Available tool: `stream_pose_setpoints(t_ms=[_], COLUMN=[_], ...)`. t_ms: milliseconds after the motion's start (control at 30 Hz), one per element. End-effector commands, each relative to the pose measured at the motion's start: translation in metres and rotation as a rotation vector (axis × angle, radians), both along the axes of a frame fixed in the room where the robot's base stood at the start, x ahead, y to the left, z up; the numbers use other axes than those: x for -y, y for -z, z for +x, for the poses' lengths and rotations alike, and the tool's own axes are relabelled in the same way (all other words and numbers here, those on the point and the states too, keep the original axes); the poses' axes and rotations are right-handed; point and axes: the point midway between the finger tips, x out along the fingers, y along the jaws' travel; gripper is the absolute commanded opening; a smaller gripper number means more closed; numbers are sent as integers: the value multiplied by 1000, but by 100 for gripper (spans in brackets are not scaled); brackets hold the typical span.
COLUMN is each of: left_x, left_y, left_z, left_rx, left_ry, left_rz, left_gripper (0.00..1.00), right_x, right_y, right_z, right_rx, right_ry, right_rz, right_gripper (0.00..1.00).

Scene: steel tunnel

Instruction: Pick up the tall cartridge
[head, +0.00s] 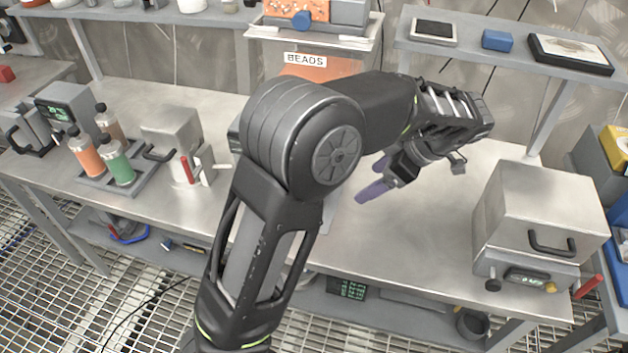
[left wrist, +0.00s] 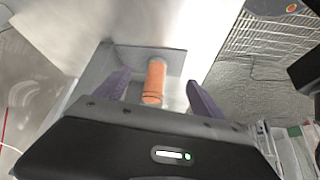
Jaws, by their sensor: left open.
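An orange cylinder (left wrist: 155,82), which looks like the tall cartridge, shows in the left wrist view. It stands on or against a grey plate, between the two purple fingers of my left gripper (left wrist: 155,85) as seen there. The gripper is open, with a gap on either side of the cylinder. In the head view my left gripper (head: 368,181) is over the middle of the steel bench, its fingers pointing left. The cylinder is not visible there; my arm hides part of the bench. My right gripper is not in view.
A tray with orange (head: 86,156), green (head: 116,163) and brown (head: 108,124) capped bottles stands on the left of the bench (head: 430,240). A steel box machine (head: 540,215) stands at the right. A dispenser signed BEADS (head: 305,60) and a shelf (head: 480,55) are behind.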

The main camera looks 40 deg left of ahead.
Motion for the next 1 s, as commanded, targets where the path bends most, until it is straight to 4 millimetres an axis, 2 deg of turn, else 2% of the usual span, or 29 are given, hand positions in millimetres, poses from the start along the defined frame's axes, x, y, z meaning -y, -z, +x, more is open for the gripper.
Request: stream_pose_setpoints(t_ms=[400, 500, 867, 1000], left_x=[-71, -82, -85, -94], left_y=[3, 1, 0, 2], left_z=[-10, -12, -12, -13], left_rx=[1, 1, 0, 0], left_ry=[-4, -2, 0, -1], left_rz=[-2, -1, 0, -1], left_gripper=[79, 79, 79, 79], right_x=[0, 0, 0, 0], right_y=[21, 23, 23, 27], right_z=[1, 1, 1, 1], right_rx=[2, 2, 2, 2], right_ry=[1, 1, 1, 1], right_rz=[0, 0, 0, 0], right_gripper=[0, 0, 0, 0])
